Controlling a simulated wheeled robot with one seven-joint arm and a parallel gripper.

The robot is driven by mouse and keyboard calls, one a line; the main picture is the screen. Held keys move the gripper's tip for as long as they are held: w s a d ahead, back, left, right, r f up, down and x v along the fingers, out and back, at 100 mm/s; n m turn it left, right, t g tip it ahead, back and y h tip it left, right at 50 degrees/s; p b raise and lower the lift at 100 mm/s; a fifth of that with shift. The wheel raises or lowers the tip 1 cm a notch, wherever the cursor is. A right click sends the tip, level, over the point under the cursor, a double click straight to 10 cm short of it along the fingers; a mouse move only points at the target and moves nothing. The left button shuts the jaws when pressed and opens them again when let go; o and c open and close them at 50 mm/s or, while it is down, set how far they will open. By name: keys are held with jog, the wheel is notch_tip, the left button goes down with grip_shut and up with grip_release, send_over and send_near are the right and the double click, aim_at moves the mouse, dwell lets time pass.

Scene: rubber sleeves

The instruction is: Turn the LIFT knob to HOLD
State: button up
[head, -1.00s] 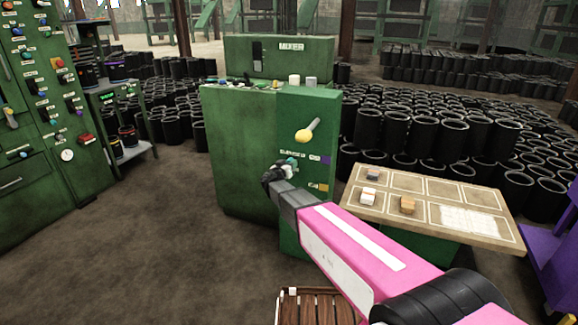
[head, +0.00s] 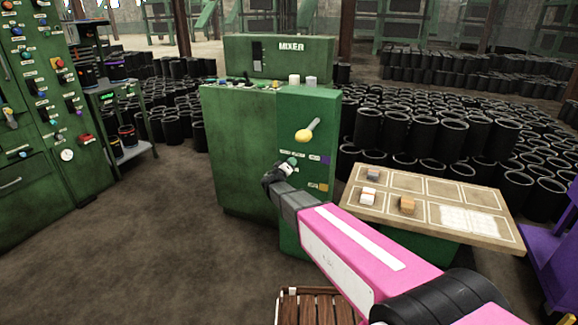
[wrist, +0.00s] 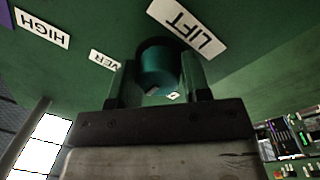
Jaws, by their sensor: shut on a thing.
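The LIFT knob (wrist: 158,66) is a teal round knob on the green machine panel, under the white LIFT label (wrist: 187,25) in the wrist view. My gripper (wrist: 160,80) is shut on it, one finger on each side. Small white marks show below the knob between the fingers, too small to read. No HOLD label can be read. In the head view the knob (head: 291,161) shows as a small teal spot on the front of the green mixer cabinet (head: 240,150), with my dark wrist beside it.
A HIGH label (wrist: 42,27) and a partly hidden label ending in "VER" (wrist: 105,60) are nearby. A yellow-knobbed lever (head: 304,135) sticks out above my gripper. A table (head: 480,190) with small blocks stands at right. Floor at left is clear.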

jog(key=n, duration=0.6)
jog(key=shift+y, duration=0.3)
dwell(0.4)
jog(key=o, duration=0.9)
jog(key=v, duration=1.1)
jog(key=shift+d+f, duration=0.1)
jog(key=shift+f, duration=0.1)
